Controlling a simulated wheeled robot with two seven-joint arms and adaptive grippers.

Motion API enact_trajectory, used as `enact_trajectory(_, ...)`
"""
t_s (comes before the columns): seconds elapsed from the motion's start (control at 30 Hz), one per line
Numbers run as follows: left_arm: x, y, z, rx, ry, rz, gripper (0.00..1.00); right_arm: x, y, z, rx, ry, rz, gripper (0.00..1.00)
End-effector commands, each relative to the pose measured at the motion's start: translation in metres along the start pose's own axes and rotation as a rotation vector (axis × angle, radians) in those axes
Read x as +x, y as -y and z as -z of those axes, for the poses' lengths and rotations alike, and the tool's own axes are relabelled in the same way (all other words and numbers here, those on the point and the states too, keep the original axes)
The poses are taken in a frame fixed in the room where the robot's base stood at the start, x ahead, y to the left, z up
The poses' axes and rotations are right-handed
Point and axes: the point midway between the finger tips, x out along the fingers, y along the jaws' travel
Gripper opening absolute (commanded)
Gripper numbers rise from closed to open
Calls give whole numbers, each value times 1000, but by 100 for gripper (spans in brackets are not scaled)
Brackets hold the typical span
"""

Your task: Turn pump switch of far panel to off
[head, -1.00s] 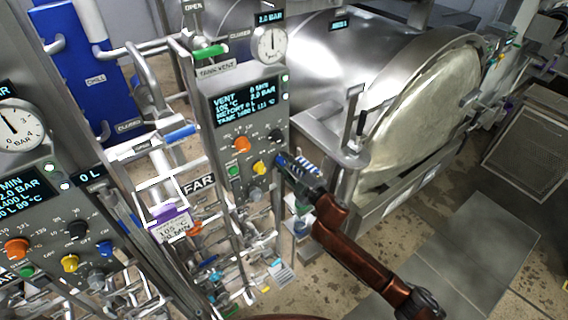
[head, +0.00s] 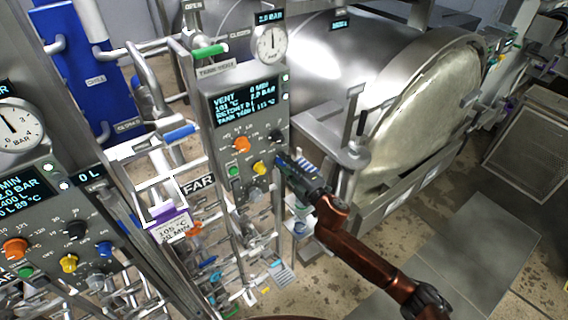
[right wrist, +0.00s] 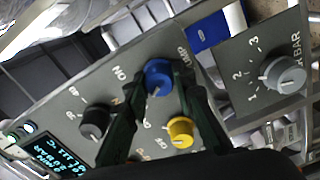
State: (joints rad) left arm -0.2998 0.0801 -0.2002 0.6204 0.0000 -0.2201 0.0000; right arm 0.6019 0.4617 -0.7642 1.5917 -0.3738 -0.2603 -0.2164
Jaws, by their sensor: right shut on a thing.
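The far panel (head: 211,120) is a grey box with a lit display, next to a "FAR" sign. In the right wrist view, its blue knob (right wrist: 158,74) has the pump label beside it and an "ON" mark to its left. The knob's white pointer line faces down in that view. My right gripper (right wrist: 155,88) is shut on the blue knob, one finger on each side. In the head view my right gripper (head: 281,162) is at the panel's right edge and hides most of the knob. My left gripper is not in view.
The far panel also has an orange knob (head: 241,145), a black knob (head: 277,136) and a yellow knob (head: 260,168). A similar nearer panel (head: 40,235) stands at the left. A steel retort vessel (head: 385,70) is behind, and pipes run below.

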Motion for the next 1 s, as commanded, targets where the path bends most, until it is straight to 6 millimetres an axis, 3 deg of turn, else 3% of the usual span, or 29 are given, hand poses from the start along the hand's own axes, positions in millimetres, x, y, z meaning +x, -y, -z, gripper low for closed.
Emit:
enact_trajectory(0.17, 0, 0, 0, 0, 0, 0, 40, 0, 1, 0, -2, 0, 1, 0)
enact_trajectory(0.2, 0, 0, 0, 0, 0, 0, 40, 0, 1, 0, -1, 0, 1, 24)
enact_trajectory(0.43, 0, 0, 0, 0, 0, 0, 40, 0, 0, 0, 0, 0, 1, 40)
enact_trajectory(0.77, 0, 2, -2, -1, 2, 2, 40, -2, 0, 0, 0, 0, 0, 41)
enact_trajectory(1.0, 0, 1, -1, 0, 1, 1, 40, -36, 1, -1, 0, 1, 2, 41)
